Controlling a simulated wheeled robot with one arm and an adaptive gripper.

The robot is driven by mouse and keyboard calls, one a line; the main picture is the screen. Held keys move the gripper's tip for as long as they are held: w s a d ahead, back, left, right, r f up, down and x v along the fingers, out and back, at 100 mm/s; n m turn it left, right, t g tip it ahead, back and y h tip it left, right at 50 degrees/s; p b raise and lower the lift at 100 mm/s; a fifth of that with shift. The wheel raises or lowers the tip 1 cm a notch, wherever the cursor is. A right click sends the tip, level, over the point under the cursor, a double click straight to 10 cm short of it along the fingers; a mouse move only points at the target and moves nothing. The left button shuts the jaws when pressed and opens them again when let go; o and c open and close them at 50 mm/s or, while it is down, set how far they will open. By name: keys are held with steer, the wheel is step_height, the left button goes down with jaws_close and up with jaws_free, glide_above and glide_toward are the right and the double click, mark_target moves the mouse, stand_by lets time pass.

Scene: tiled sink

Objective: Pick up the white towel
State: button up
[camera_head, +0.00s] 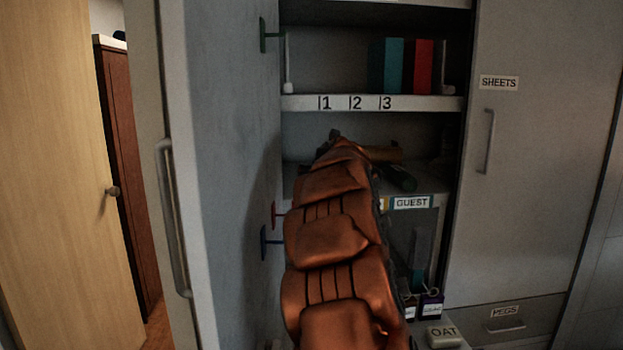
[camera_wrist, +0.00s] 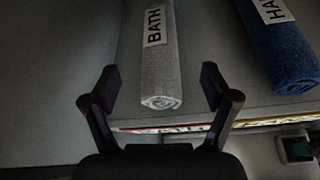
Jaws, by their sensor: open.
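A rolled white towel (camera_wrist: 160,62), looking light grey in the dim light, lies on a shelf in the wrist view with a label reading BATH. My gripper (camera_wrist: 162,88) is open, one finger on each side of the towel's near end in the picture, with a gap to both. It does not appear to touch the towel. In the head view my arm reaches into the open cabinet and hides the white towel and my gripper.
A blue rolled towel (camera_wrist: 282,48) lies to the right, its label partly cut off. The shelf edge (camera_wrist: 215,121) runs below the rolls. The open cabinet door (camera_head: 225,150) stands left.

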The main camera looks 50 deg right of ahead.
steer(key=shift+x, duration=1.25)
steer(key=shift+f+p+x, duration=0.15)
steer(key=shift+p+x, duration=0.2)
steer(key=shift+x, duration=0.65)
steer(key=shift+f+p+x, duration=0.2)
steer(key=shift+p+x, duration=0.15)
steer(key=shift+x, duration=0.6)
steer(key=shift+a, duration=0.2)
steer(key=shift+s, duration=0.1)
steer(key=c, duration=1.3)
steer(key=shift+r, duration=0.1)
